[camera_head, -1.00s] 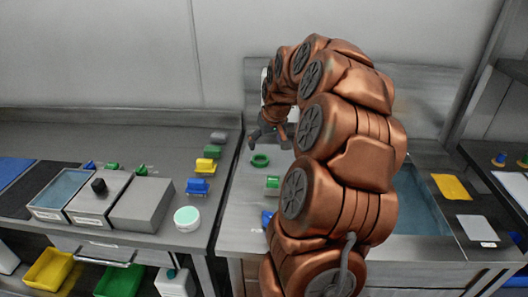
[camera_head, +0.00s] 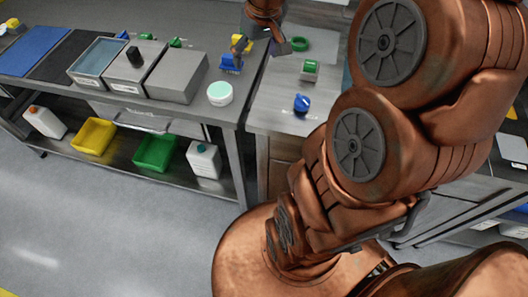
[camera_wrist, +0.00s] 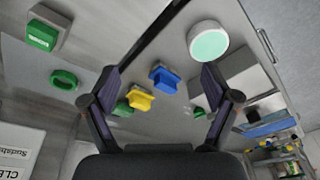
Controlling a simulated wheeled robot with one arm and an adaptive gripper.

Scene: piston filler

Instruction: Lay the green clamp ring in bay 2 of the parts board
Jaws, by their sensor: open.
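The green clamp ring (camera_head: 300,44) lies flat on the counter right of the gap in the head view. It also lies at the left of the wrist view (camera_wrist: 63,79). My gripper (camera_head: 260,45) is open and empty, to the left of the ring and close to the blue block in the picture. In the wrist view its fingers (camera_wrist: 160,85) are spread wide, with the blue block and the yellow block showing between them. The ring is outside the fingers. I cannot make out the parts board or bay 2.
A blue block (camera_head: 231,63) and a yellow block (camera_head: 242,44) stand on the left counter, near a round white tub (camera_head: 220,93) and grey boxes (camera_head: 177,80). A green block (camera_head: 309,68) and a blue knob (camera_head: 302,103) stand in front of the ring.

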